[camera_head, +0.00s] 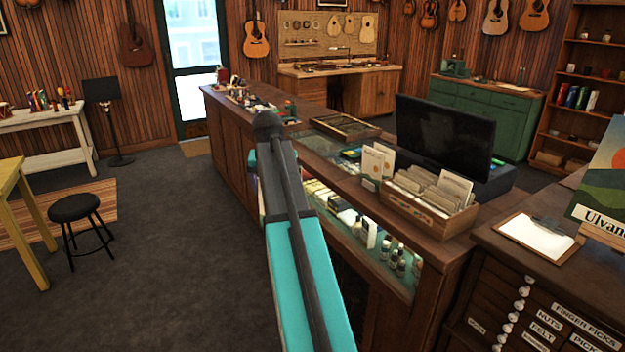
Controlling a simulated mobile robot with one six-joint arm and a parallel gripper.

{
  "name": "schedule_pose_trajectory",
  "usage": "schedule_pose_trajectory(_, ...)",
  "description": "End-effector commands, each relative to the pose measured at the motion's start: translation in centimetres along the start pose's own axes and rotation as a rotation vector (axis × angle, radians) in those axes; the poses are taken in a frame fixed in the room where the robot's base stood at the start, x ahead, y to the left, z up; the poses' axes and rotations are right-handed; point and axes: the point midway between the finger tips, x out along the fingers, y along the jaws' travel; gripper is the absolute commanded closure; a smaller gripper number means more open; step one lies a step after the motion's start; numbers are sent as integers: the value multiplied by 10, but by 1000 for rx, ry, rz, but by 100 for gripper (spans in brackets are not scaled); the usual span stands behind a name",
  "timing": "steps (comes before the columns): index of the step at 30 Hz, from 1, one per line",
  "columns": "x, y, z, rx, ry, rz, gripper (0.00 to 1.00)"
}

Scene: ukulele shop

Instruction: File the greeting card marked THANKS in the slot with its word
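A few pale greeting cards (373,161) stand upright in a small holder on the glass-topped counter, just left of a wooden card box (440,222). The box has several slots with cream cards and dividers in it, and a taller card (456,187) stands at its right end. The words on the cards and dividers are too small to read, so I cannot tell which is THANKS. My teal arm rises from the bottom across the front of the counter. My gripper does not show.
A dark monitor (445,133) stands behind the card box. A divided wooden tray (345,126) lies farther back on the counter. A clipboard (538,238) and a painted sign (604,185) are on the drawer cabinet at right. Open floor lies left, with a black stool (75,208).

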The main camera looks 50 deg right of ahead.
Motion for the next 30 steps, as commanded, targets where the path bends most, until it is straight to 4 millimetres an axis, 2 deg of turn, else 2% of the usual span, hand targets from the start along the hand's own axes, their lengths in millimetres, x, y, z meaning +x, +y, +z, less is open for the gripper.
schedule_pose_trajectory(1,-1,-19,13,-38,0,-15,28)
schedule_pose_trajectory(3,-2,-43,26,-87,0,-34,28)
schedule_pose_trajectory(8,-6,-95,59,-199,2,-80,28)
schedule_pose_trajectory(15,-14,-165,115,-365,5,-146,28)
schedule_pose_trajectory(24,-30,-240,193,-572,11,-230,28)
schedule_pose_trajectory(30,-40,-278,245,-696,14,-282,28)
